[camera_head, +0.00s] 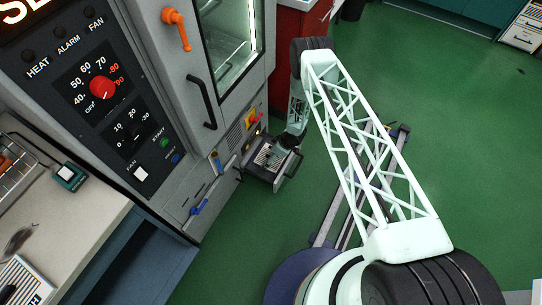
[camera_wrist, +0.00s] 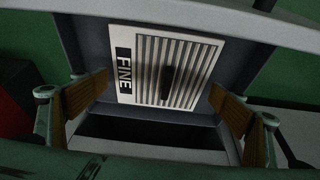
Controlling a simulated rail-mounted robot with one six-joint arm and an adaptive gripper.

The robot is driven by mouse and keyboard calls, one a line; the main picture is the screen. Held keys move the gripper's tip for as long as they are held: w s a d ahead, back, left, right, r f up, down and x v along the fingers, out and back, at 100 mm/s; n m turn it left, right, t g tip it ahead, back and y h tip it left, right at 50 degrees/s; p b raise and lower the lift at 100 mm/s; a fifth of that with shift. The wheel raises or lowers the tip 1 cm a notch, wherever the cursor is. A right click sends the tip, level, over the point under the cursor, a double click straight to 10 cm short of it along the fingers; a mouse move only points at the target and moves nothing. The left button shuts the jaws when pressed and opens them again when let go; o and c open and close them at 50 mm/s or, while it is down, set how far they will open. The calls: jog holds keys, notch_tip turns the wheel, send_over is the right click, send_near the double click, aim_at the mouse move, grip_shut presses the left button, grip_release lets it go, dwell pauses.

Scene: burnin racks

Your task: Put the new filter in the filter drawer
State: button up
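The filter drawer (camera_head: 287,181) is pulled out at the foot of the grey oven cabinet. A pleated filter (camera_wrist: 180,70) with a black "FINE" label and a dark grip tab lies inside it; the drawer's grey wall (camera_wrist: 245,78) shows around it in the wrist view. My gripper (camera_head: 290,143) is over the drawer. In the wrist view my gripper (camera_wrist: 160,115) is open, its brown-padded fingers on either side of the filter, with no contact visible. Another white ribbed filter (camera_head: 28,282) with partly cut-off lettering lies on the bench at lower left.
The oven cabinet (camera_head: 215,150) has an orange latch (camera_head: 176,28), a black door handle (camera_head: 202,103) and a blue-handled lever (camera_head: 197,209). A small teal device (camera_head: 70,176) and a wire rack (camera_head: 22,165) are on the bench. The green floor (camera_head: 460,130) at right is clear.

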jog(key=shift+o, duration=0.2)
jog(key=shift+r, duration=0.2)
jog(key=p+v, duration=0.3)
jog(key=v, duration=0.9)
jog(key=shift+w, duration=0.1)
dwell(0.9)
